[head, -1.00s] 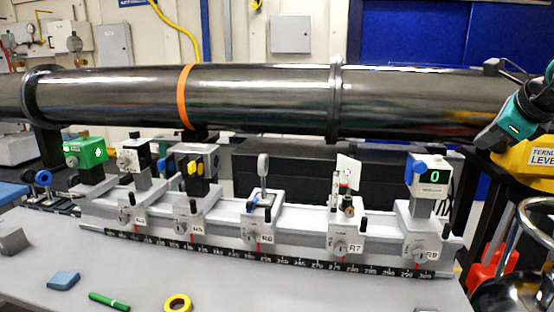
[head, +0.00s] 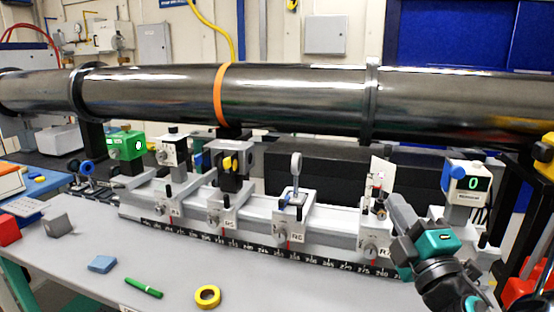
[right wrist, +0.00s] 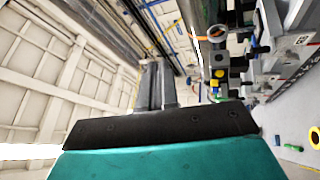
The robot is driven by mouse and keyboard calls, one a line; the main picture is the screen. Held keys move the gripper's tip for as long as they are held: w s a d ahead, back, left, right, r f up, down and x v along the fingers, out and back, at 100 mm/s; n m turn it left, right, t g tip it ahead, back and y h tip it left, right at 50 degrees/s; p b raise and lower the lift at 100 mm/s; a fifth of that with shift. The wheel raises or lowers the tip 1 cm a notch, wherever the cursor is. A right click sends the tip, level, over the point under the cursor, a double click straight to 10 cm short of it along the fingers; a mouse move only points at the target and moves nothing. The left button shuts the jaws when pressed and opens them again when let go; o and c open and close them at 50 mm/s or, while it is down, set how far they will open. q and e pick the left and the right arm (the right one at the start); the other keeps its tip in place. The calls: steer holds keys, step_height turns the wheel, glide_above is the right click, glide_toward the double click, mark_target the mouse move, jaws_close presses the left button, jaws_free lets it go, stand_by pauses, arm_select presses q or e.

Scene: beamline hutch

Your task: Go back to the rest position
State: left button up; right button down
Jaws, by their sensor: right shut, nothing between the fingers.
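My right gripper (head: 396,204) comes in from the lower right of the head view, with a teal and black body and grey fingers pointing up and left. It is shut and empty, in front of the right part of the optical rail (head: 190,234), and hides part of it. Whether it touches the rail cannot be told. In the right wrist view its two grey fingers (right wrist: 157,85) lie together with nothing between them. My left gripper is not in view.
A long dark pipe (head: 300,95) with an orange band runs above the rail. A blue block (head: 102,264), green marker (head: 143,288) and yellow tape ring (head: 207,296) lie on the bench front.

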steer(key=s+d+f+m+g+h, duration=0.25)
steer(key=s+f+m+g, duration=0.35)
steer(key=f, duration=0.4)
steer(key=s+d+f+m+g+h, duration=0.1)
steer(key=s+f+m+g+h, duration=0.25)
steer(key=s+f+m, duration=0.5)
steer(key=s+a+f+m+g+y, duration=0.1)
steer(key=s+a+f+g, duration=0.1)
steer(key=s+f+g, duration=0.4)
steer(key=s+a+f+m+g+y, duration=0.1)
steer(key=s+a+f+g+y, duration=0.2)
steer(key=s, duration=0.5)
steer(key=w+a+f+t, duration=0.1)
steer(key=w+f+t, duration=0.6)
steer(key=w+f, duration=0.1)
steer(key=shift+a+f+n+t+y, duration=0.2)
steer(key=shift+f+n+t+y, duration=0.15)
steer(key=shift+f, duration=0.4)
steer(key=c, duration=1.8)
jaws_free()
